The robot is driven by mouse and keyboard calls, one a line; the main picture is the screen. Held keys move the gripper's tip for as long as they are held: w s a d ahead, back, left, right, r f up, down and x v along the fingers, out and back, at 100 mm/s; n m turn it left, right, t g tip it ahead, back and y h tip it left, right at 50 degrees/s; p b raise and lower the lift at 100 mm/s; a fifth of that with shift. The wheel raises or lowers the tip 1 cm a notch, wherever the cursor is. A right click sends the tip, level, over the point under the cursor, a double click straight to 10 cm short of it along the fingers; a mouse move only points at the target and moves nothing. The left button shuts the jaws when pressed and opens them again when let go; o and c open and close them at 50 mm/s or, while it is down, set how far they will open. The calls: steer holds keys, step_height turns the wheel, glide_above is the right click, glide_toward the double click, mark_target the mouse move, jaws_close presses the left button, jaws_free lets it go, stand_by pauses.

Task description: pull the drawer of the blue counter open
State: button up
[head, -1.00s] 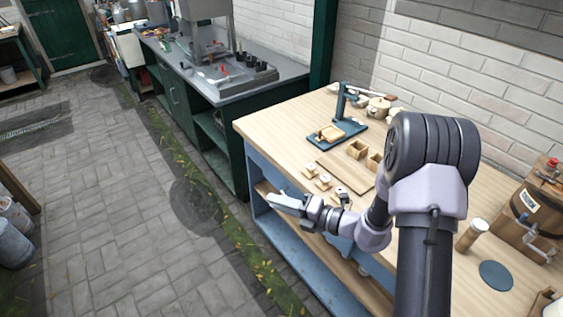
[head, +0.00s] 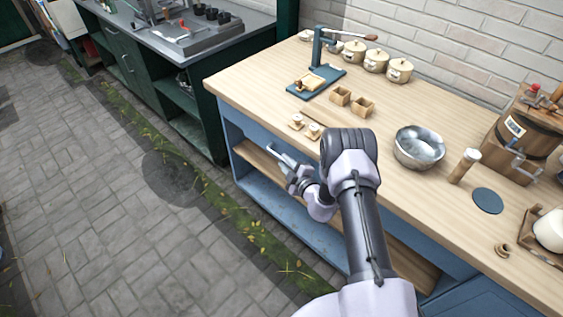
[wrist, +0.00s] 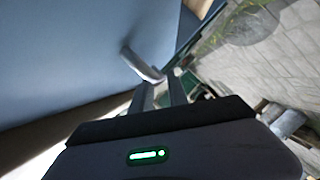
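The blue counter (head: 234,119) has a pale wooden top and stands along the right side of the head view. In the wrist view, a blue front panel (wrist: 70,50) fills the left side. A grey bar handle (wrist: 142,63) stands out from it. My gripper (wrist: 160,88) has its two fingers apart, with their tips close to the handle's lower end. I cannot tell whether the handle is between them. In the head view, my gripper (head: 276,155) is in front of the counter, below the top's edge. My arm hides much of the counter's front there, and no open drawer shows.
A metal bowl (head: 419,146), a blue press stand (head: 318,80), lidded pots and small wooden boxes (head: 352,102) stand on the top. A wooden churn (head: 527,135) is at the right. A dark green counter (head: 155,75) adjoins at back left. Paving (head: 80,210) at left is clear.

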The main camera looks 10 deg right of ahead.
mark_target(283, 160)
steer(key=shift+b+x, duration=0.4)
steer(key=shift+x, duration=1.2)
jaws_close()
